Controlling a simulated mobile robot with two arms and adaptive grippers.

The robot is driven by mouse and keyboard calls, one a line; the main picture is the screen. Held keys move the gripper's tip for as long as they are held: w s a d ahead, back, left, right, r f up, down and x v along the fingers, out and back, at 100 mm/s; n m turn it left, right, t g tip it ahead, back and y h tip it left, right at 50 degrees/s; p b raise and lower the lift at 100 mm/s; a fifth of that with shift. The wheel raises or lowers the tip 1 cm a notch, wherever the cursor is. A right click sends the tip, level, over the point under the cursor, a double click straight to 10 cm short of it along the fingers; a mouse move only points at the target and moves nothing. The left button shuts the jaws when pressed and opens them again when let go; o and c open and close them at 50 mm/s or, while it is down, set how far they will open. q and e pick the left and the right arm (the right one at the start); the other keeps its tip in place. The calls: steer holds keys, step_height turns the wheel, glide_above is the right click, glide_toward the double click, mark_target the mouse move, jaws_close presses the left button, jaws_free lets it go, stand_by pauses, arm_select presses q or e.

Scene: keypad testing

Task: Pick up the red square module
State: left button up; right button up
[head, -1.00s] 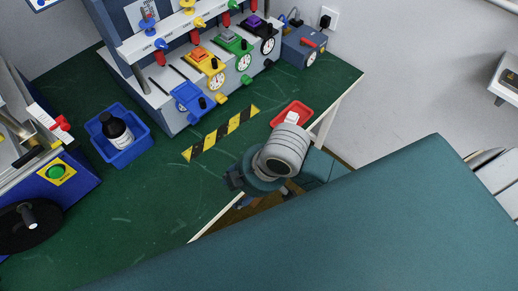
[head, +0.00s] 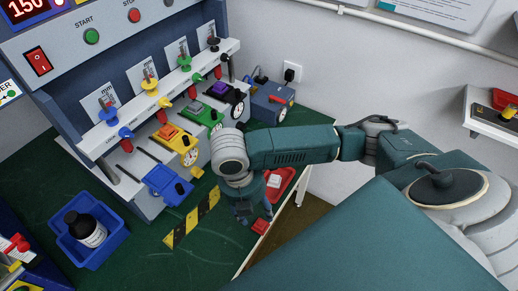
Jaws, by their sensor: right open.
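A small red square piece (head: 261,227), which looks like the red square module, lies near the front edge of the green table (head: 190,262). My right gripper (head: 250,216) points down just beside it, at its upper left in the picture. The gripper is small and dark here and partly hidden by my own wrist. It is open, and I see nothing held in it. I cannot tell whether a finger touches the red piece. My left gripper is not in view.
A red tray (head: 289,178) with a white piece (head: 274,181) lies right of my wrist. A yellow-black strip (head: 190,219) lies left of the gripper. A blue bin (head: 62,246) holds a dark bottle (head: 82,229). The test bench (head: 132,139) with coloured stations stands behind.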

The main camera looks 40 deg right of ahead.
mark_target(260, 224)
steer(key=f, duration=0.3)
steer(key=shift+d, duration=0.25)
steer(key=f, duration=0.2)
steer(key=f+p, duration=0.1)
steer(key=f, duration=0.1)
steer(key=shift+s+d, duration=0.2)
steer(key=shift+s, duration=0.1)
steer(key=shift+d+f, duration=0.1)
steer(key=shift+f, duration=0.4)
steer(key=c, duration=1.1)
